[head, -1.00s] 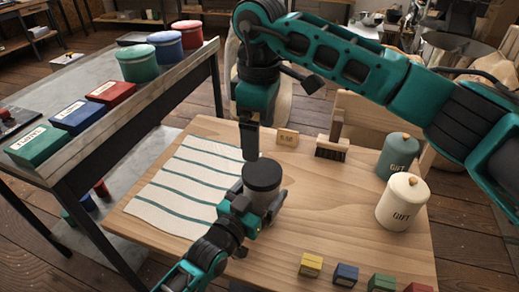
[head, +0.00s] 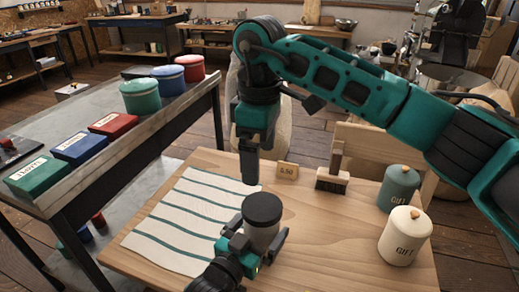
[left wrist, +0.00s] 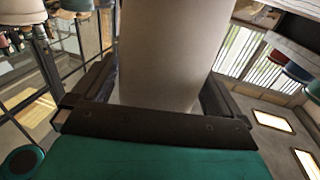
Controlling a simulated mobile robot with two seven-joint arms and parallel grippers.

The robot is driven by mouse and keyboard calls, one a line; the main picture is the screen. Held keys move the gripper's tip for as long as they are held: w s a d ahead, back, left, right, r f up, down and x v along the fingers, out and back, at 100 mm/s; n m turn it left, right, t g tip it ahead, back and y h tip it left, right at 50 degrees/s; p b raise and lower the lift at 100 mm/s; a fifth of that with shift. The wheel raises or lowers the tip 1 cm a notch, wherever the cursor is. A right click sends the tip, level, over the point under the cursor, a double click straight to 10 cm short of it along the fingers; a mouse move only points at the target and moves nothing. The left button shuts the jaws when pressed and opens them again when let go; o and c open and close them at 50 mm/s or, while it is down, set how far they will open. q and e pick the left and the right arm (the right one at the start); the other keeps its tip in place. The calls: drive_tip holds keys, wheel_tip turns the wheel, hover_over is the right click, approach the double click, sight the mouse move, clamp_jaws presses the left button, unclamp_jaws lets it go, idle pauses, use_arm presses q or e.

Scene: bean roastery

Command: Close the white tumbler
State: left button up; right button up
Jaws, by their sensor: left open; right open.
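The white tumbler (head: 262,239) stands upright on the wooden table, with a black lid (head: 262,207) on its top; whether the lid is fastened I cannot tell. Its pale body fills the middle of the left wrist view (left wrist: 170,50). My left gripper (head: 256,248) is open, low on the tumbler, with a finger on either side of it. Whether the fingers touch it I cannot tell. My right gripper (head: 249,168) is open and empty, pointing down above the table, higher than the lid and just left of it in the picture.
A striped cloth (head: 178,225) lies left of the tumbler. A green gift canister (head: 398,190) and a white one (head: 404,240) stand at right. A brush (head: 332,181) and price card (head: 287,170) are behind. A grey side table (head: 100,190) holds tins and canisters.

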use_arm(q)
drive_tip(key=v, duration=1.2)
drive_tip(key=shift+p, duration=0.4)
drive_tip(key=shift+s+a, duration=0.1)
drive_tip(key=shift+s, duration=0.1)
